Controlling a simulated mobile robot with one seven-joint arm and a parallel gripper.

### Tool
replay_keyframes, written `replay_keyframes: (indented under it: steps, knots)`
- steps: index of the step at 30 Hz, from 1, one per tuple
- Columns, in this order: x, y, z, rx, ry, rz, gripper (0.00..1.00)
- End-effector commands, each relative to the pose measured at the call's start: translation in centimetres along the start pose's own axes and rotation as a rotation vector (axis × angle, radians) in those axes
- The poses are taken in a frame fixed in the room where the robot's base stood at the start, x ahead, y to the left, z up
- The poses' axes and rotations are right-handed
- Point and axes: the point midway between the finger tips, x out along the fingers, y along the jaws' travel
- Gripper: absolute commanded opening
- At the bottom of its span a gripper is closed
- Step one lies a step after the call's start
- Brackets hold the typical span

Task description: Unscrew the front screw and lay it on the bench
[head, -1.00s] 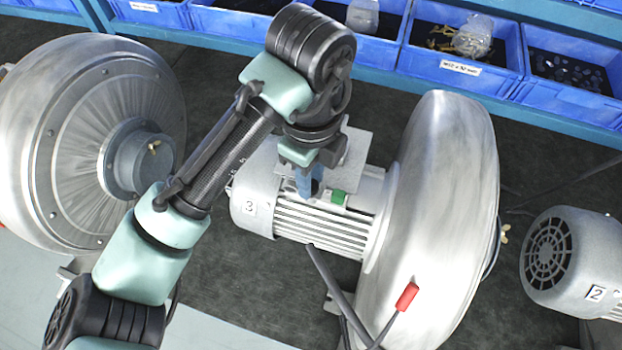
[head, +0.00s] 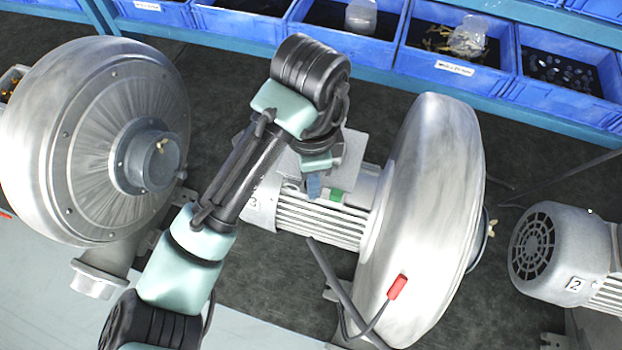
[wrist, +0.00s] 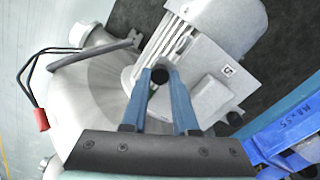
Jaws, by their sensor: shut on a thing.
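My gripper (wrist: 160,80) has its two blue fingers closed on a small dark round piece, the front screw (wrist: 160,75) by its look, between the fingertips. Only its dark end shows, and I cannot tell whether it still touches anything below. In the head view my gripper (head: 313,188) is over the grey finned motor (head: 310,220) marked 3, and the screw is hidden there. A green block (head: 336,195) sits on the motor just right of the fingers. The flat grey terminal box (head: 352,150) is behind them. The bench (head: 240,275) shows dark below the motor.
A large silver blower housing (head: 428,210) adjoins the motor on the right, with a red-tipped cable (head: 397,287) on it. Another blower (head: 85,140) is at left, and motor 2 (head: 560,255) at right. Blue parts bins (head: 460,70) line the back.

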Motion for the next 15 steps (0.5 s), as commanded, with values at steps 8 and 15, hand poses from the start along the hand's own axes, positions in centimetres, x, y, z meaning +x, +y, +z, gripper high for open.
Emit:
replay_keyframes:
  steps: [8,15]
  knots:
    - [0.05,-0.01,-0.03,-0.362,0.001,-0.001,0.0]
    - [0.04,-0.01,-0.04,-0.679,0.001,-0.001,0.0]
